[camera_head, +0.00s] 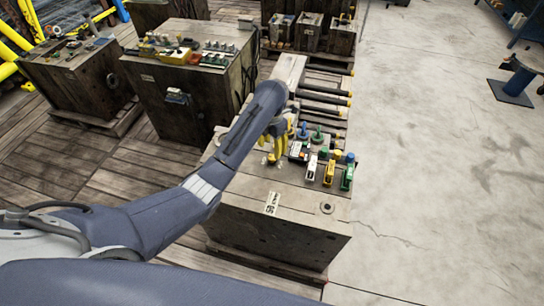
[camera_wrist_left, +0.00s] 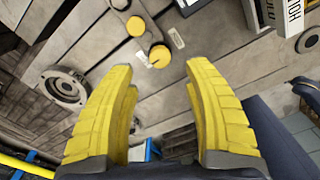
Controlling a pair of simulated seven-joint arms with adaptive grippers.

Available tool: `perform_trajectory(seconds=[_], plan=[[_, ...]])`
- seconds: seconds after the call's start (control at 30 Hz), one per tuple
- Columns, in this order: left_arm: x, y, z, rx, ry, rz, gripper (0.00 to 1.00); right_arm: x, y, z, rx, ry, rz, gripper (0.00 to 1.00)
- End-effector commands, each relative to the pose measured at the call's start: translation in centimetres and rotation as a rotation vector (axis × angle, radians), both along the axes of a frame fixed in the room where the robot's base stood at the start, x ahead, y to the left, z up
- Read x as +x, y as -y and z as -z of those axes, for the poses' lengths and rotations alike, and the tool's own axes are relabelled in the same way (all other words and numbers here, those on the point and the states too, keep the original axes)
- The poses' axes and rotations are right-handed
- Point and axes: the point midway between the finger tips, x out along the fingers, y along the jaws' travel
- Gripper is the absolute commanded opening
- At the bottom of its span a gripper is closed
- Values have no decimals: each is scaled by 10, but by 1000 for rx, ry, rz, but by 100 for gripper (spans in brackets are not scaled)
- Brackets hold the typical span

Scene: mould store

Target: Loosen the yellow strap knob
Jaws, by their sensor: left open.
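My left gripper (camera_head: 274,152) is over the near wooden block (camera_head: 300,192) in the head view, its yellow fingers pointing down. In the left wrist view the gripper (camera_wrist_left: 160,97) is open, with nothing between its fingers. A round yellow knob (camera_wrist_left: 159,56) with a dark mark lies on the wooden surface just beyond the fingertips, in line with the gap. A second yellow knob (camera_wrist_left: 135,26) sits close behind it. I cannot tell which one is on the strap. In the head view the arm and fingers hide this spot. My right gripper is not in view.
White (camera_head: 311,167), yellow (camera_head: 329,172) and green (camera_head: 347,178) handled pieces stand right of the gripper, with blue and green knobs (camera_head: 318,134) behind. A round metal fitting (camera_wrist_left: 57,87) is left in the wrist view. Concrete floor (camera_head: 450,130) to the right is mostly clear.

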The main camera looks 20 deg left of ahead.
Motion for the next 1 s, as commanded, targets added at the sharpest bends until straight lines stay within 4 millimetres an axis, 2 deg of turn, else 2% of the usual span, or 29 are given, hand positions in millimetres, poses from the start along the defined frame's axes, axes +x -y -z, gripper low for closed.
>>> perform_trajectory(seconds=[0.2,0.5,1.0], plan=[[-1,0,26,-1,-5,-3,50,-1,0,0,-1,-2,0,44],[0,0,51,-1,-3,-2,50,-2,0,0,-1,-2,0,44],[0,0,59,0,0,0,50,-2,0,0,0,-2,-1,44]])
